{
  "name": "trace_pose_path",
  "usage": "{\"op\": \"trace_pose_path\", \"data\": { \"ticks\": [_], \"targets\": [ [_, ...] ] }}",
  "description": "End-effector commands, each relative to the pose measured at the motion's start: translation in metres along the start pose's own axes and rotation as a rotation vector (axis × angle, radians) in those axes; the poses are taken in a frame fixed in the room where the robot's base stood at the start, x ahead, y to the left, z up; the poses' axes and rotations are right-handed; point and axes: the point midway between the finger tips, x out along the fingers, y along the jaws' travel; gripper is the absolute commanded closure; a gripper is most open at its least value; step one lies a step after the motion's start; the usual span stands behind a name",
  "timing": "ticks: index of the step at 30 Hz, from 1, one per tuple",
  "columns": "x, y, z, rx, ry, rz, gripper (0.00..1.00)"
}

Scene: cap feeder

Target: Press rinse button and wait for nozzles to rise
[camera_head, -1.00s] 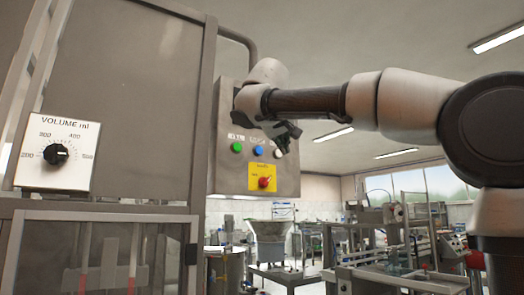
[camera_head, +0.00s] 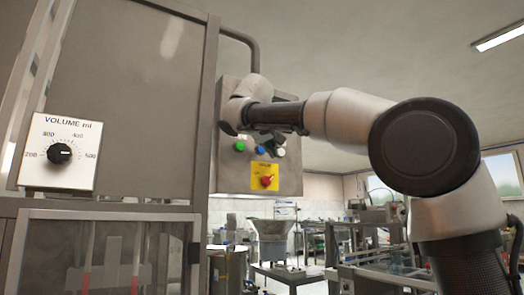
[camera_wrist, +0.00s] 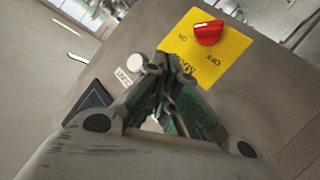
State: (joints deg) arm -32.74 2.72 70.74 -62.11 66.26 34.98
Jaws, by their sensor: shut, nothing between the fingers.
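The control panel (camera_head: 232,176) shows in the head view with a green button (camera_head: 240,146), a blue button (camera_head: 262,149) and a white button (camera_head: 279,152) in a row. The labels above them are partly covered and unreadable, so I cannot tell which is rinse. My gripper (camera_head: 266,138) is shut and empty in front of the row, near the blue button. In the wrist view the shut fingertips (camera_wrist: 173,63) point at the panel face; contact cannot be told. The blue and green buttons are hidden there. Red-tipped tubes, perhaps nozzles, stand behind the lower-left window (camera_head: 110,262).
A red rotary switch (camera_head: 267,181) on a yellow plate sits just below the buttons; it also shows close to the fingertips in the wrist view (camera_wrist: 208,33). A volume dial (camera_head: 59,153) is on the machine at left. Other machines stand in the background at right.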

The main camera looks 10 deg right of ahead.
Motion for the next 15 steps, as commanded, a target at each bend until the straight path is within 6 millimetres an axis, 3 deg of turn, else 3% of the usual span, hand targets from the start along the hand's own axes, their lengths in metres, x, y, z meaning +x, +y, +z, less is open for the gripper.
{"op": "trace_pose_path", "data": {
  "ticks": [15],
  "targets": [
    [0.0103, -0.0070, -0.0072, 0.000, 0.000, 0.001, 1.00]
  ]
}}
